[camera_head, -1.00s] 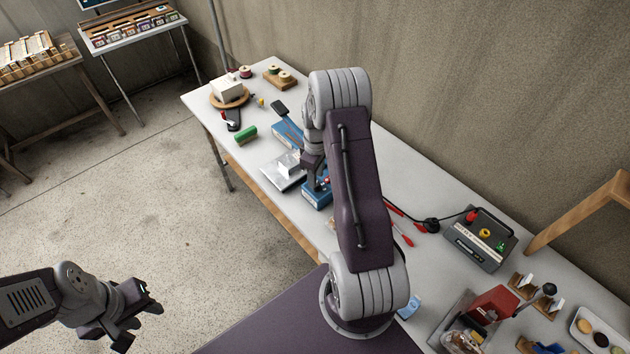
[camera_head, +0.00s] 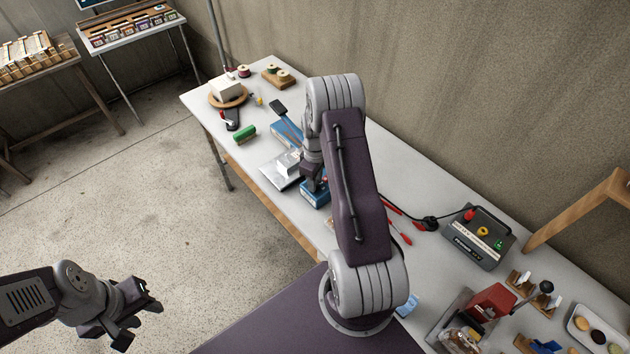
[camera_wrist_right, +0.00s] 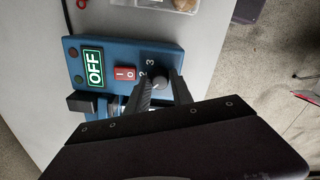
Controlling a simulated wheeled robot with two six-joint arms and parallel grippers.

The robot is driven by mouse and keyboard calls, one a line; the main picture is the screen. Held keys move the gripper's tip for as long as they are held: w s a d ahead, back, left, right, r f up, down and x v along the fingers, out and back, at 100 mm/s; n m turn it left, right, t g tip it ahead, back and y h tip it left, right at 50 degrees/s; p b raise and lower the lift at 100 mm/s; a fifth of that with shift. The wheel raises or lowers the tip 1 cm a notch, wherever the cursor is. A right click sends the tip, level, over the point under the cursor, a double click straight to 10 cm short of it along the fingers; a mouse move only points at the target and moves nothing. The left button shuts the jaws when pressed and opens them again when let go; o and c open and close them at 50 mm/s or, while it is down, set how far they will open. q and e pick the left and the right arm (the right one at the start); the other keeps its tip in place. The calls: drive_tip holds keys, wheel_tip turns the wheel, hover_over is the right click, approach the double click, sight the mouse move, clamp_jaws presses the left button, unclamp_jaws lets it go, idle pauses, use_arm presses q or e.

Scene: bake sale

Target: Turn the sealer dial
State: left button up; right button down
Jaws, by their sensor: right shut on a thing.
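The blue sealer (camera_head: 314,193) sits on the table, partly hidden by my right arm in the head view. In the right wrist view its blue panel (camera_wrist_right: 122,62) shows a green OFF label (camera_wrist_right: 94,67), a red switch (camera_wrist_right: 124,73) and numbers around the dial. The dark dial (camera_wrist_right: 158,78) is between the fingers of my right gripper (camera_wrist_right: 163,92), which is shut on it. My left gripper (camera_head: 140,308) is empty and held over the floor at the lower left, its fingers apart.
The table (camera_head: 405,180) is bare behind my right arm.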

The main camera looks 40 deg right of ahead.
drive_tip(key=m, duration=0.4)
drive_tip(key=shift+m, duration=0.3)
drive_tip(key=m, duration=1.4)
drive_tip(key=shift+s+m, duration=0.1)
drive_tip(key=shift+m, duration=0.2)
drive_tip(key=c, duration=1.4)
unclamp_jaws()
wheel_tip(320, 180, up, 9)
drive_tip(key=shift+b, duration=0.65)
